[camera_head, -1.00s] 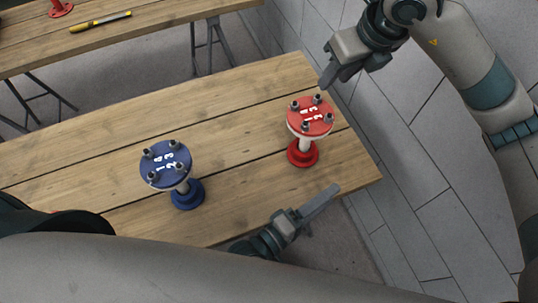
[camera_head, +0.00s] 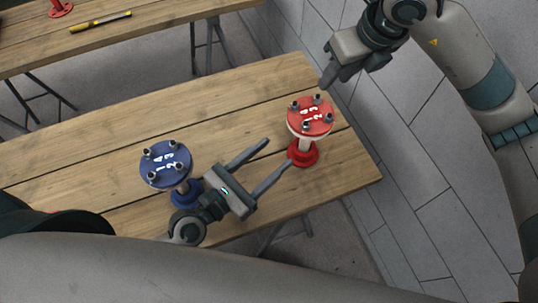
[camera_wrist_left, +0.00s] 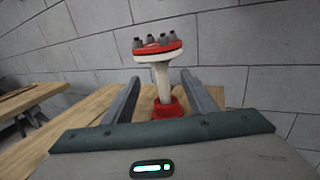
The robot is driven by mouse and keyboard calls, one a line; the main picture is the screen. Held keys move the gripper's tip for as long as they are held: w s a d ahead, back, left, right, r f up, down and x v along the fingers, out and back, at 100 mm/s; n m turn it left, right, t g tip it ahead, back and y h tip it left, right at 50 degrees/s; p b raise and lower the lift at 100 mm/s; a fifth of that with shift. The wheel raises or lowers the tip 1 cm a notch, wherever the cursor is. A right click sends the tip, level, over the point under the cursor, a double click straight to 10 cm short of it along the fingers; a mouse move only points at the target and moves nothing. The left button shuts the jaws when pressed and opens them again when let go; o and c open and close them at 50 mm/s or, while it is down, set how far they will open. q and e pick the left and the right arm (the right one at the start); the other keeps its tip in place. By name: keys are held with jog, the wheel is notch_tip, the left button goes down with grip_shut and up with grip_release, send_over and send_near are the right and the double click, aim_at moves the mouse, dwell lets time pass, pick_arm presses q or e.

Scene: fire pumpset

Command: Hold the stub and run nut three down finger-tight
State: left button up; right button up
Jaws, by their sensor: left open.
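The red stub (camera_head: 304,146) stands upright near the right end of the near table, with a red flange (camera_head: 311,115) on top carrying several bolts with nuts and white number marks. It also shows in the left wrist view, its white pipe (camera_wrist_left: 161,82) seen between my fingers, farther off. A blue stub (camera_head: 167,165) with a similar flange stands to the left, its base partly hidden by my left gripper. My left gripper (camera_head: 280,160) is open and empty, pointing at the red stub, apart from it. My right gripper (camera_head: 326,78) is above and beyond the red flange, apart from it; its jaw opening is unclear.
The wooden table (camera_head: 90,185) is clear around the stubs. A grey block wall (camera_head: 420,190) runs close along its right end. A second table (camera_head: 160,15) behind holds a yellow tool (camera_head: 100,21) and another red base (camera_head: 60,9).

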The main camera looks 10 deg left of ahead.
aim_at(318, 116)
pick_arm(q)
jog(key=shift+w, duration=0.1)
dwell(0.4)
jog(key=x, duration=1.7)
jog(key=shift+d, duration=0.1)
grip_shut()
